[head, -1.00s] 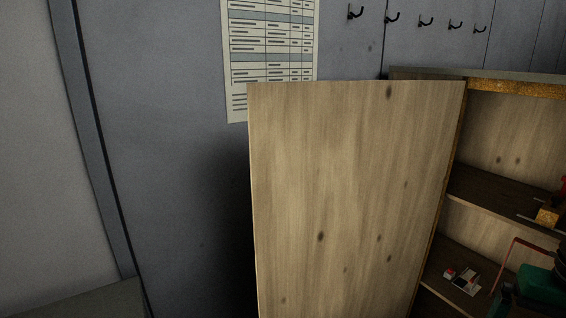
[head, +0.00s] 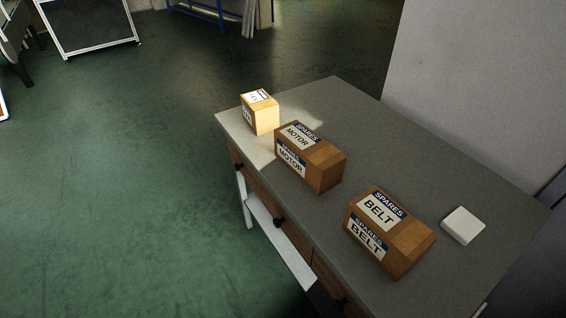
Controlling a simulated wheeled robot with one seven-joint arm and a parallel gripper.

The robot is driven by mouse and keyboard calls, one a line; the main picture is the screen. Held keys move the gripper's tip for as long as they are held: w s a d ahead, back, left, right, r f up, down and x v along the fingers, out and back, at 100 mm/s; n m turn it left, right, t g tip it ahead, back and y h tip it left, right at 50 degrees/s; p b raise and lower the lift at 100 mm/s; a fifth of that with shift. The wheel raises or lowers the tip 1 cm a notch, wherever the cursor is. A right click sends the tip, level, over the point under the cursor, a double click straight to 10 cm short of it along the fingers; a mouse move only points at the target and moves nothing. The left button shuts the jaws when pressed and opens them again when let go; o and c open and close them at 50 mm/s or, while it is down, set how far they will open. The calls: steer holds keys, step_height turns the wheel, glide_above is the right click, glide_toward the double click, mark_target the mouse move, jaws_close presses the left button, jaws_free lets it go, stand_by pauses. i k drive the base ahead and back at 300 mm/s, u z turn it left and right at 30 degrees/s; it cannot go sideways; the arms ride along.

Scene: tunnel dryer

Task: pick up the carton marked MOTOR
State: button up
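The carton marked MOTOR (head: 325,168) is a brown box with white and blue SPARES labels on its top and side. It stands on the grey tabletop (head: 440,172), in the middle of a row of three cartons. The carton marked BELT (head: 407,246) stands nearer to me on its right. A smaller, brightly lit carton (head: 267,119) stands beyond it on the left, and its label is too small to read. My gripper is not in view.
A white block (head: 462,225) lies on the table right of the BELT carton. The table has drawers with dark knobs (head: 280,222) on its left side. A pale wall (head: 470,85) stands behind it. Open green floor (head: 120,190) lies to the left.

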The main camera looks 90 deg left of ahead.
mark_target(318, 164)
steer(key=u, duration=0.1)
steer(key=k, duration=0.2)
steer(key=u, duration=2.7)
steer(key=k, duration=0.4)
steer(key=z, duration=0.25)
